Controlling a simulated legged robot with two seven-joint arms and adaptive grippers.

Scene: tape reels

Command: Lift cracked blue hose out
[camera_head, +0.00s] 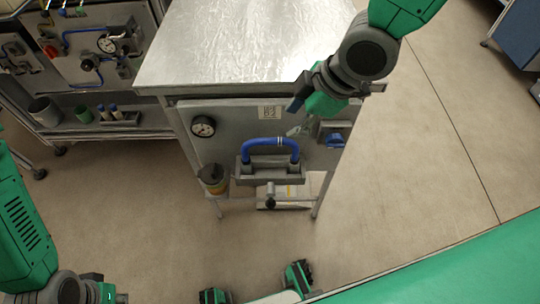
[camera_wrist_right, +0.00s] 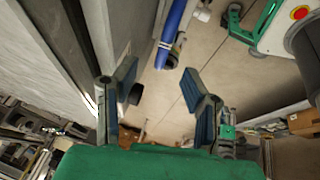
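The blue hose (camera_head: 270,143) is bent in an arch, with both ends down in a grey holder (camera_head: 268,170) on the front of the metal bench. Pale bands show near its upper right bend; I cannot make out a crack. In the right wrist view part of the hose (camera_wrist_right: 173,32) shows beyond the fingers. My right gripper (camera_head: 303,103) is above and right of the hose, apart from it. In the right wrist view my right gripper (camera_wrist_right: 158,78) is open and empty. My left gripper (camera_head: 104,291) is at the lower left, partly cut off; its fingers are unclear.
The metal bench top (camera_head: 245,45) lies just behind and left of my right gripper. A gauge (camera_head: 203,126), a blue fitting (camera_head: 334,139) and a brown-lidded jar (camera_head: 213,178) flank the hose. A low shelf (camera_head: 304,188) is below.

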